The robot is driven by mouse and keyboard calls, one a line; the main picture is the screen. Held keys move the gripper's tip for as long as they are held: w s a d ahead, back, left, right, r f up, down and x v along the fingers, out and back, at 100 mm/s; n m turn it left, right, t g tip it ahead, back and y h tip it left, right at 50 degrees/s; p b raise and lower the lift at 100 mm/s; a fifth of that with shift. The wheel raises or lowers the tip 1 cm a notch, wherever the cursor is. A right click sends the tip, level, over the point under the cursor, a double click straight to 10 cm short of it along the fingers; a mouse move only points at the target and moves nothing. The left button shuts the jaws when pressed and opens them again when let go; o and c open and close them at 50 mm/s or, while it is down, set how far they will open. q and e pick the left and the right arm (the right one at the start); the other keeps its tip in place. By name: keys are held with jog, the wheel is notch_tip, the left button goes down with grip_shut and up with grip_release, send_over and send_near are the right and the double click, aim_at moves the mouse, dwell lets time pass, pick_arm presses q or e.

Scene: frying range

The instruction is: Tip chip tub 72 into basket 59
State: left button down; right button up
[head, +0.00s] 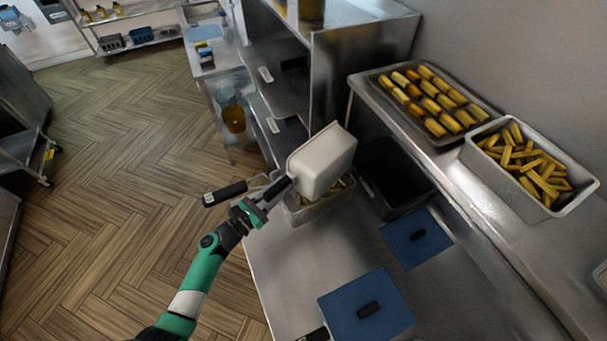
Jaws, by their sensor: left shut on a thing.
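A pale off-white tub (322,160) is held tilted above the steel worktop. My left gripper (284,185) is shut on the tub's near left edge. Its opening is turned away, so I cannot see inside it. Below it is a metal basket (312,212) with some chips (346,184) showing at its right side; the tub hides much of it. A black handle (228,193) with a pale tag sticks out to the left of the basket. I cannot read the numbers on the tub or the tag.
A black open well (388,172) lies right of the basket. Two blue lids with black grips (402,252) (345,318) lie on the worktop. A raised shelf at right holds a tray of golden pieces (440,112) and a steel pan of chips (582,199).

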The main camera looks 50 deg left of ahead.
pick_arm(q)
jog(key=d+r+m+b, duration=0.2)
jog(key=m+b, duration=0.1)
jog(key=shift+d, duration=0.25)
jog(key=shift+d+r+m+h, duration=0.1)
jog(key=shift+m+h, duration=0.2)
jog(key=shift+m, duration=0.4)
jog(key=shift+d+r+m, duration=0.2)
jog(key=shift+d+m, duration=0.1)
jog(key=shift+m, duration=0.4)
jog(key=m, duration=0.2)
jog(key=d+m+b, duration=0.1)
jog(key=m, duration=0.2)
jog(key=d+m+h+b, duration=0.1)
jog(key=m, duration=0.1)
jog(key=shift+d+g, duration=0.15)
jog(key=shift+g, duration=0.15)
notch_tip(320, 180, down, 2)
jog(key=m+b, duration=0.3)
jog(key=m, duration=0.2)
jog(key=shift+m+g, duration=0.3)
jog(key=shift+m, duration=0.1)
notch_tip(320, 180, up, 3)
jog(key=p, duration=0.3)
jog(key=shift+r, duration=0.2)
jog(key=shift+d, duration=0.1)
